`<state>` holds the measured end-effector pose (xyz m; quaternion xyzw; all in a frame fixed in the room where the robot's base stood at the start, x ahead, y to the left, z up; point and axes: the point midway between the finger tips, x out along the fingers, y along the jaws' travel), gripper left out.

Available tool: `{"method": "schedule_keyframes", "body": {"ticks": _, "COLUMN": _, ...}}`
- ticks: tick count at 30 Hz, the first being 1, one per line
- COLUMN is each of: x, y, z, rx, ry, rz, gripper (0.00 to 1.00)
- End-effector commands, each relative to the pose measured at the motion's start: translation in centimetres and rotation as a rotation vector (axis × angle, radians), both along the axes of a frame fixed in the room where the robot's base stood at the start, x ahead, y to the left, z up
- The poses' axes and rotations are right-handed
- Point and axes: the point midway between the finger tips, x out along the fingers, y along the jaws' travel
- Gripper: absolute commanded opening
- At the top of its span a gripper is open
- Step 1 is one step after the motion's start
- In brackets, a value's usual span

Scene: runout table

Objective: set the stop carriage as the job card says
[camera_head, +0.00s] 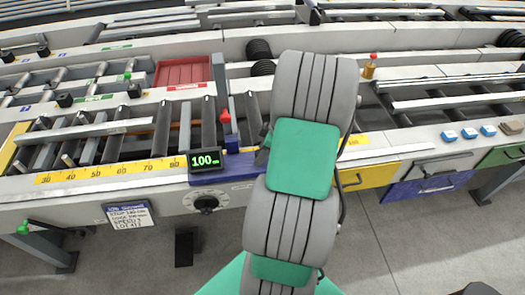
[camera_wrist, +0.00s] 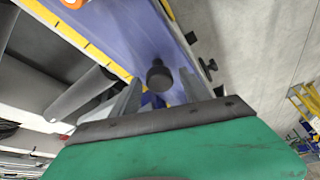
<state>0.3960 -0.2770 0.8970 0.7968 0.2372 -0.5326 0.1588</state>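The blue stop carriage (camera_head: 238,172) sits on the front rail, just right of the 80 mark on the yellow scale (camera_head: 110,171). Its display (camera_head: 207,160) shows 100 in green, with a small blurred unit. The job card (camera_head: 130,214) hangs on the table front; its top line seems to read STOP 140 mm, the rest is blurred. In the wrist view, my gripper (camera_wrist: 160,97) has its two grey fingers apart. A dark round knob (camera_wrist: 158,77) stands between or just beyond them, over a blue surface; contact cannot be told. My arm hides the gripper in the head view.
A black dial (camera_head: 206,204) is below the display.

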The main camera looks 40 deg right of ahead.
Motion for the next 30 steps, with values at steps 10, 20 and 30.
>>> {"method": "schedule_keyframes", "body": {"ticks": 10, "x": -0.02, "y": 0.0, "z": 0.03, "rx": 0.0, "ry": 0.0, "rz": 0.0, "gripper": 0.24}}
{"method": "schedule_keyframes", "body": {"ticks": 20, "x": -0.03, "y": 0.02, "z": 0.03, "rx": 0.001, "ry": 0.001, "rz": -0.001, "gripper": 0.0}}
{"method": "schedule_keyframes", "body": {"ticks": 30, "x": -0.02, "y": 0.03, "z": 0.03, "rx": 0.001, "ry": 0.001, "rz": 0.0, "gripper": 0.0}}
